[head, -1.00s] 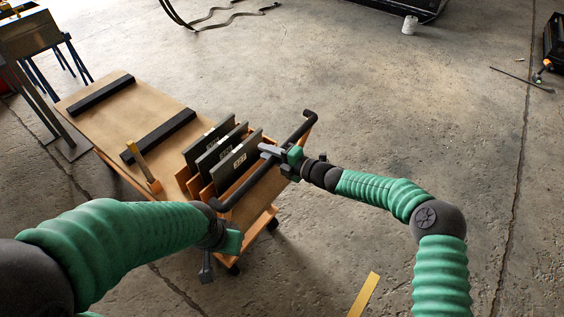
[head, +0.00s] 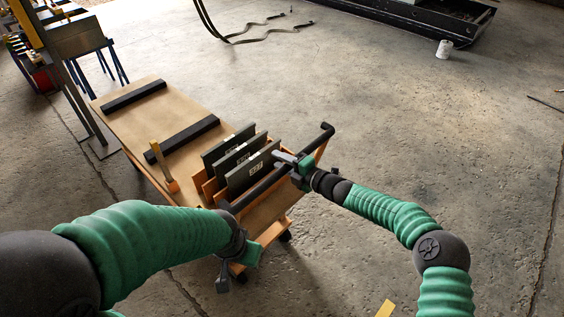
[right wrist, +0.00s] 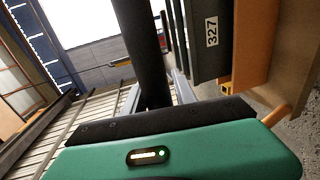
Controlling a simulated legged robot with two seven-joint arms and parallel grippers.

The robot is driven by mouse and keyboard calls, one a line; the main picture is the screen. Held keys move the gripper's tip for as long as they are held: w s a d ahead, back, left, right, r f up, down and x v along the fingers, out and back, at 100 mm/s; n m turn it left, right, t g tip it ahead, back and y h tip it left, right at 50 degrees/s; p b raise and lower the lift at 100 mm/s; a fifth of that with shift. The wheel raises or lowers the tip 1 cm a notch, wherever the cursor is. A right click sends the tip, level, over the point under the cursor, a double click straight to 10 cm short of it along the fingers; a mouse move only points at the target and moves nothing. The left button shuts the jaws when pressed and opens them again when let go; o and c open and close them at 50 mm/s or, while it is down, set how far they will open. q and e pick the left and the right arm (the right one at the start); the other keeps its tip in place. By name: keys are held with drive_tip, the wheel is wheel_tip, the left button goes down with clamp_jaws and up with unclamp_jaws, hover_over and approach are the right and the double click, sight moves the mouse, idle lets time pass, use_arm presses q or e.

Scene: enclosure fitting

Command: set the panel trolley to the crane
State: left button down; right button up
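The panel trolley (head: 150,115) stands ahead of me, a wooden deck with two black strips. Several dark panels (head: 250,170) stand upright in its rack at the near end; one shows the label 327 in the right wrist view (right wrist: 203,40). A black push handle (head: 263,185) crosses the near end. My right gripper (head: 290,160) is at the handle's right part; in the right wrist view the bar (right wrist: 140,45) passes between its fingers, and it appears shut on it. I cannot identify the crane for certain.
A tall post with a yellow top (head: 27,22) and grey legs stands at the far left, near a blue-legged stand (head: 80,42). A white cup (head: 445,48) and dark hoses (head: 250,38) lie beyond. A yellow floor strip (head: 385,309) is near me. Floor right of the trolley is open.

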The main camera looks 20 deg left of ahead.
drive_tip(key=shift+o, duration=1.1)
drive_tip(key=shift+w, duration=0.1)
drive_tip(key=v, duration=1.7)
drive_tip(key=shift+w, duration=0.15)
